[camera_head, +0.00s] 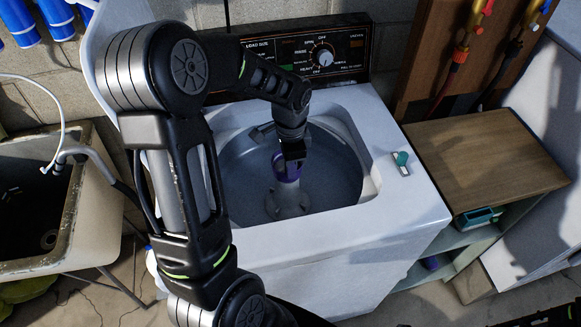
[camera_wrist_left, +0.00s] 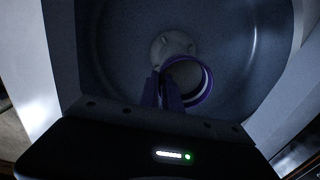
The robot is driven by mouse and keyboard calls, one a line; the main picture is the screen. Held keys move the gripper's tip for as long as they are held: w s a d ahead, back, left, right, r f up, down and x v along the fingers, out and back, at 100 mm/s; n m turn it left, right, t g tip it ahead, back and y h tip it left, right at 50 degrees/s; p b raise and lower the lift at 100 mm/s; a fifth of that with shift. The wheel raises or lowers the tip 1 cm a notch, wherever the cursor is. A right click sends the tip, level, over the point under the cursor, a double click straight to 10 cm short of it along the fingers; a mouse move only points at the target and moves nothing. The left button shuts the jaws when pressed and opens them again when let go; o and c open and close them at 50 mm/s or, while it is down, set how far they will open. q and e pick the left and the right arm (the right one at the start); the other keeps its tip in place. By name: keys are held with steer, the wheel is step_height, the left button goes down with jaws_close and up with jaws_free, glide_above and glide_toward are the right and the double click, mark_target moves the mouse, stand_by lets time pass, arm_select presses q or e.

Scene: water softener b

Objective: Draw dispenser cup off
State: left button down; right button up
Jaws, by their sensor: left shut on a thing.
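The purple-rimmed dispenser cup (camera_head: 287,171) sits at the top of the grey agitator (camera_head: 289,199) in the middle of the washer's tub. In the left wrist view the cup (camera_wrist_left: 206,85) shows as an open purple ring with a pale inside, in front of the agitator's base (camera_wrist_left: 172,44). My left gripper (camera_head: 293,163) reaches down into the tub from above. Its fingers (camera_wrist_left: 163,92) are shut on the near left side of the cup's rim. Whether the cup is still seated on the agitator is hard to tell.
The washer's white top (camera_head: 390,150) surrounds the tub opening, with a control panel (camera_head: 315,55) behind. A small green-and-white item (camera_head: 401,162) lies on its right side. A sink (camera_head: 62,200) stands left and a wooden-topped shelf (camera_head: 490,155) right.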

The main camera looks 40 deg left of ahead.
arm_select(q)
steer(key=shift+d+r, duration=0.1)
steer(key=shift+r, duration=0.05)
step_height(320, 180, up, 3)
steer(key=shift+p, duration=1.2)
steer(key=shift+r+p, duration=0.45)
steer(key=shift+r, duration=0.9)
